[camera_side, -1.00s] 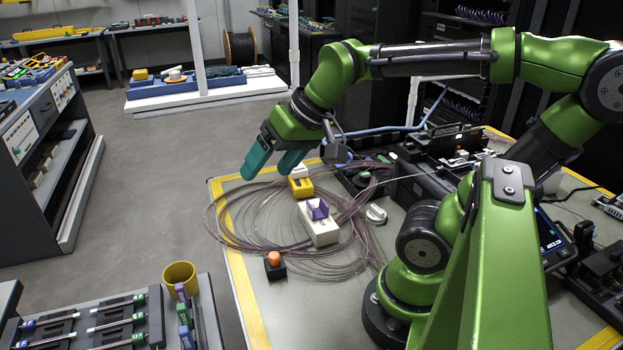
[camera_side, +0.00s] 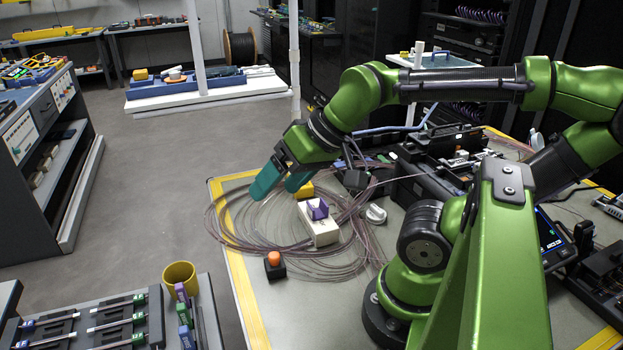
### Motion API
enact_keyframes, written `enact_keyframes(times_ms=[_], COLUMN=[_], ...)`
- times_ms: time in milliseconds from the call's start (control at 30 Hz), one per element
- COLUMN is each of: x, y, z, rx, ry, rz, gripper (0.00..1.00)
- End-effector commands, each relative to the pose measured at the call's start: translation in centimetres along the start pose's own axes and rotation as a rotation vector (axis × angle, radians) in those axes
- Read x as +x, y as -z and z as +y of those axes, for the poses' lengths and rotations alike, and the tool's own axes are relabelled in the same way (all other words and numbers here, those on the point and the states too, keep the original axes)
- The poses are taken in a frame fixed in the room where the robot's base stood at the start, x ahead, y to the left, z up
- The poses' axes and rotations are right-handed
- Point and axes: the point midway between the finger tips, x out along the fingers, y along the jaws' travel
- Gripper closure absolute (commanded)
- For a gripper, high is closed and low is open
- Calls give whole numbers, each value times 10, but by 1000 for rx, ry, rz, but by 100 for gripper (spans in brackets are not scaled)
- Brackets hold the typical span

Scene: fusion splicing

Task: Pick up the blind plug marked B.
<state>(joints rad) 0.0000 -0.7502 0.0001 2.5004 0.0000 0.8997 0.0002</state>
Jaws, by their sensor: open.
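No letter B can be read on any part in this view, so I cannot tell which thing is the blind plug marked B. Small parts stand on the bench mat: a white rounded piece (camera_side: 376,214), a black block with an orange top (camera_side: 274,265), a white block with a purple clip (camera_side: 319,228) and a yellow block (camera_side: 304,190). My gripper (camera_side: 277,191) has two teal fingers, apart and pointing down, with nothing seen between them. It is over the back of the fibre coil, and its fingers partly cover the yellow block.
Loose fibre loops (camera_side: 232,230) spread around the blocks. Black splicing equipment (camera_side: 447,160) stands at the back right. A yellow cup (camera_side: 180,276) and a tool rack (camera_side: 95,325) are at lower left. The mat's front left is mostly clear.

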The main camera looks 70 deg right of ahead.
Motion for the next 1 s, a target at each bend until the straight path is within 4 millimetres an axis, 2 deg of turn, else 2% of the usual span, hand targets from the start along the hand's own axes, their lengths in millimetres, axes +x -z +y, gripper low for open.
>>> enact_keyframes(times_ms=[133,400,533,667,833,1000], x=[0,3,21,47,77,90], y=[0,-1,-1,3,8,15], z=[0,0,2,10,24,36], rx=[0,0,1,64,218,389], ry=[0,-4,-38,-130,-304,-470], rz=[0,-15,-93,-231,-385,-437], gripper=[26,26,26,26,26,26])
